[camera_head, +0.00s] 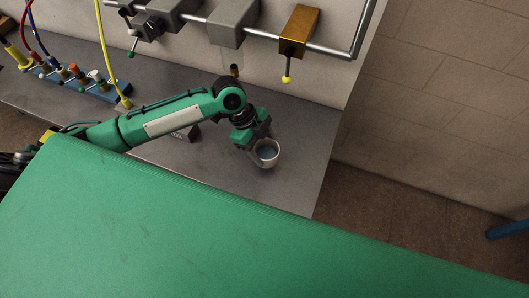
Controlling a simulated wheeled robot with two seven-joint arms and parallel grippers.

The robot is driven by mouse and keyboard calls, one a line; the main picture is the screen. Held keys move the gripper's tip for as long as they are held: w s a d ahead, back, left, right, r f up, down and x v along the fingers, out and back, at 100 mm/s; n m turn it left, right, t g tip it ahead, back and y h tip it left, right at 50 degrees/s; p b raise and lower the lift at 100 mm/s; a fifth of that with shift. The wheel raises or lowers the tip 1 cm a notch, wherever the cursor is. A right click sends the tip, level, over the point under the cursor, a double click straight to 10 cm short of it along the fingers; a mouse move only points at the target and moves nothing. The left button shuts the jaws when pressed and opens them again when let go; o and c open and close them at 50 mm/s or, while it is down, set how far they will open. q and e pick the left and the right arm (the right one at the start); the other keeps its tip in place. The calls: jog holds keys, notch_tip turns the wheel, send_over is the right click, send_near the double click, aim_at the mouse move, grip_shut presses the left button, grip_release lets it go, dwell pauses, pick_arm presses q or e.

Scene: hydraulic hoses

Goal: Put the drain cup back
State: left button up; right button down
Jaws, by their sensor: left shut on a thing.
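The drain cup (267,156) is a small pale cup at the right part of the grey bench, with bluish-grey contents or inside showing through its open top. My left gripper (257,143) reaches it from the upper left and is shut on its near-side rim or wall. The cup looks upright. I cannot tell whether its base touches the bench or hangs slightly above it. The fingertips are partly hidden by the gripper body. My right gripper is not in view.
The grey bench (300,187) is bare around the cup; its right edge is close. Behind are a grey block (232,22), a brass block (299,30) with a yellow-tipped lever, and a metal rail. A blue rack (88,84) with coloured fittings and hoses stands left. A large green surface fills the foreground.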

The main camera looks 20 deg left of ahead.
aim_at(264, 157)
pick_arm(q)
jog(key=shift+f, duration=0.7)
notch_tip(264, 157, down, 4)
jog(key=shift+r+p, duration=0.1)
jog(key=shift+p, duration=0.45)
jog(key=shift+f, duration=0.25)
jog(key=o, duration=1.1)
jog(key=shift+c, duration=0.2)
jog(key=shift+r, duration=0.1)
